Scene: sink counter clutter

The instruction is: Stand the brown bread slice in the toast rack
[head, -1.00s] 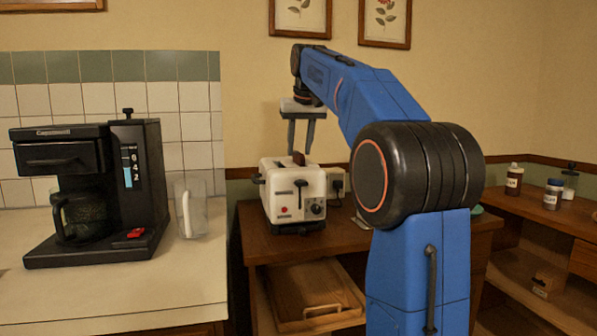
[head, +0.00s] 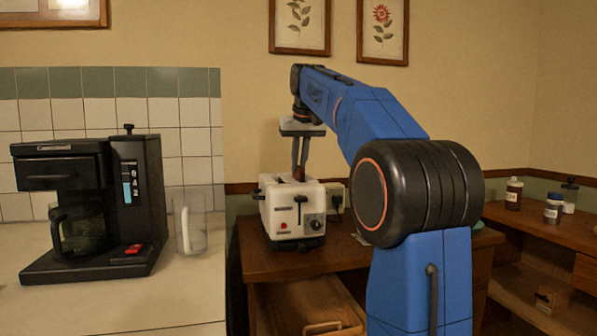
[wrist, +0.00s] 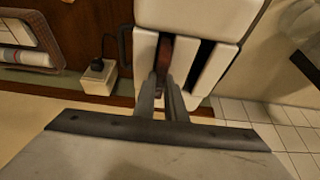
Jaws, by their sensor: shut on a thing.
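The brown bread slice (wrist: 181,54) stands in one slot of the white toaster, with its top edge showing in the wrist view. My gripper (head: 299,174) points straight down over the toaster, and its fingers are shut on the slice. The fingers also show at the slot in the wrist view (wrist: 171,92). Most of the slice is hidden inside the toaster and behind the fingers. I cannot make out the toast rack in either view; my arm hides part of the table.
The white toaster (head: 283,215) stands on a wooden table (head: 262,262) beside a wall socket. Its other slot looks dark. A black coffee maker (head: 90,210) and a clear jug (head: 190,225) are on the left counter. Jars (head: 553,203) stand on the right shelf.

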